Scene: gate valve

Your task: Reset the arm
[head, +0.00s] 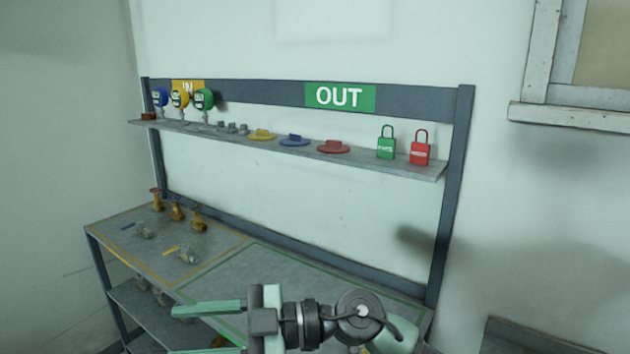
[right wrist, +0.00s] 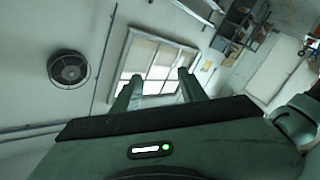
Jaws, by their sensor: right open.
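My right gripper (head: 175,331) is in the bottom middle of the head view, in front of the workbench. Its arm comes in from the lower right and its fingers point left. The two fingers are apart with nothing between them. The right wrist view also shows the fingers of this gripper (right wrist: 157,88) apart and empty, against a window in the background. My left gripper is in neither view.
The workbench (head: 225,285) carries several brass valves (head: 177,211). Its upper shelf (head: 365,160) holds gauges, coloured discs, a green padlock (head: 386,145) and a red padlock (head: 420,150). The bench top's right half looks clear where visible. A fan (right wrist: 68,69) shows in the right wrist view.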

